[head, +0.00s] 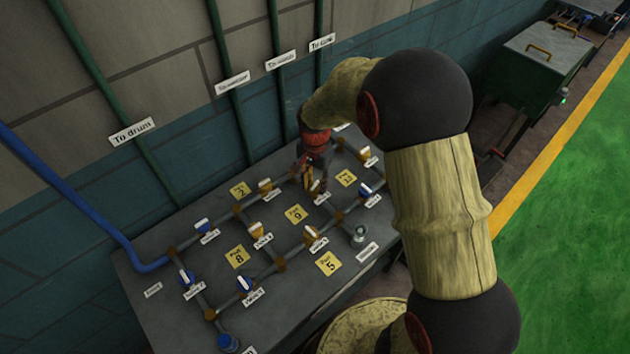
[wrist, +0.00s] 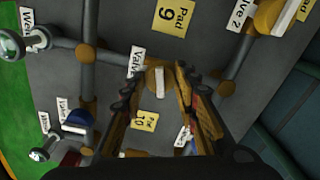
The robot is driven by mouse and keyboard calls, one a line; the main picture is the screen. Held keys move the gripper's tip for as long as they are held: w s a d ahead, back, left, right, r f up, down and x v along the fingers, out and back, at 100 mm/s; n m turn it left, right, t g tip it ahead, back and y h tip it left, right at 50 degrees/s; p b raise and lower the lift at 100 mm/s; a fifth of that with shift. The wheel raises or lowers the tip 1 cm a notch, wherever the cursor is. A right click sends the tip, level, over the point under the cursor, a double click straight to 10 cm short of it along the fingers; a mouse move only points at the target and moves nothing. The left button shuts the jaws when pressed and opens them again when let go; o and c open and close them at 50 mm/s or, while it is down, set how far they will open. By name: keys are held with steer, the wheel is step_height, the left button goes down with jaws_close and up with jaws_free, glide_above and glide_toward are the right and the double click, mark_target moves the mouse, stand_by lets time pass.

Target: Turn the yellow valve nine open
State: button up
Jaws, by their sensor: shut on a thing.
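A yellow valve with a white handle (wrist: 159,84) sits on the grey pipe in the wrist view, between my fingertips. My gripper (wrist: 156,78) is shut on this handle, one finger on each side. The label beside it (wrist: 136,62) starts with "Valve", but its number is hidden by a finger, so I cannot confirm it is nine. In the head view my gripper (head: 311,180) points down onto the upper middle of the pipe board. It hides most of the valve there.
The grey table (head: 150,315) carries a pipe grid with several other yellow and blue valves, including a blue one (head: 202,227). A yellow Pad 9 plate (head: 296,215) lies near my gripper. Green pipes rise up the wall behind; a green box (head: 540,60) stands at the right.

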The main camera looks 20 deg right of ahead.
mark_target(315, 185)
steer(key=n+p, duration=0.1)
steer(key=n, duration=0.2)
steer(key=shift+r+n+p, duration=0.15)
steer(key=shift+n+p, duration=0.15)
steer(key=shift+n, duration=0.1)
steer(key=n+p, duration=0.1)
steer(key=n, duration=0.2)
steer(key=shift+w+n, duration=0.1)
steer(key=shift+n, duration=0.2)
steer(key=n+p, duration=0.1)
steer(key=n, duration=0.2)
steer(key=shift+n, duration=0.3)
steer(key=shift+n+p, duration=0.55)
steer(key=shift+n, duration=1.05)
steer(key=o, duration=1.1)
steer(key=shift+o, duration=0.3)
step_height(315, 185, up, 12)
